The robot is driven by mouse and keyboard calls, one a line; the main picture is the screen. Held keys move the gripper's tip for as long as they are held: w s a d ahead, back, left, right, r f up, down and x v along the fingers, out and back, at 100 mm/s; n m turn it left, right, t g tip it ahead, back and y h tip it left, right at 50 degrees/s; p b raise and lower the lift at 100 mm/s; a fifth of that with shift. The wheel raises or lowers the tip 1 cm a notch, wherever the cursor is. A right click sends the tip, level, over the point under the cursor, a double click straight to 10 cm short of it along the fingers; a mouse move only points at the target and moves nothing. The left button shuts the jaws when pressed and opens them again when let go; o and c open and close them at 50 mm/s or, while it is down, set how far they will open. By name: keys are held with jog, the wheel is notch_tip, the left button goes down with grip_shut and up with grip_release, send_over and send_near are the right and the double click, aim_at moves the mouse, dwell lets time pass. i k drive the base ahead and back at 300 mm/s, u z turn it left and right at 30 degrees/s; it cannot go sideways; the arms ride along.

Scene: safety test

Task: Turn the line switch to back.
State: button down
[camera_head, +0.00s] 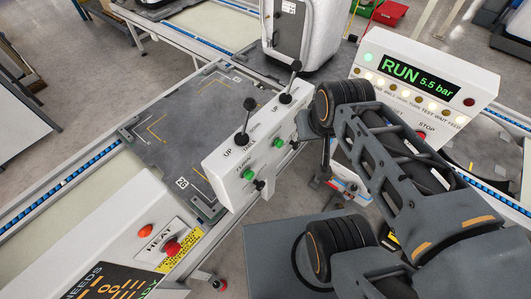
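A white control box (215,163) stands at the near edge of the grey table. Two black levers with ball knobs rise from its top, a left lever (245,122) and a right lever (290,82), with "UP" printed beside each. Its front face carries a left black switch (259,185) and a right black switch (293,145), each near a green button. No label reading "line" is legible, so I cannot tell which is the line switch. My gripper (304,124) is at the box's right end, largely hidden by my arm. Its fingers, and any contact, cannot be made out.
A white panel (482,88) reading "RUN 5.5 bar" stands at the right, with lamps and a red stop button partly behind my arm. A white box with a red heat button (172,247) is at lower left. A grey-white machine (312,40) stands behind the levers.

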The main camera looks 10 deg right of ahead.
aim_at(261, 185)
jog(key=z, duration=1.35)
jog(key=k, duration=1.3)
jog(key=u, duration=1.35)
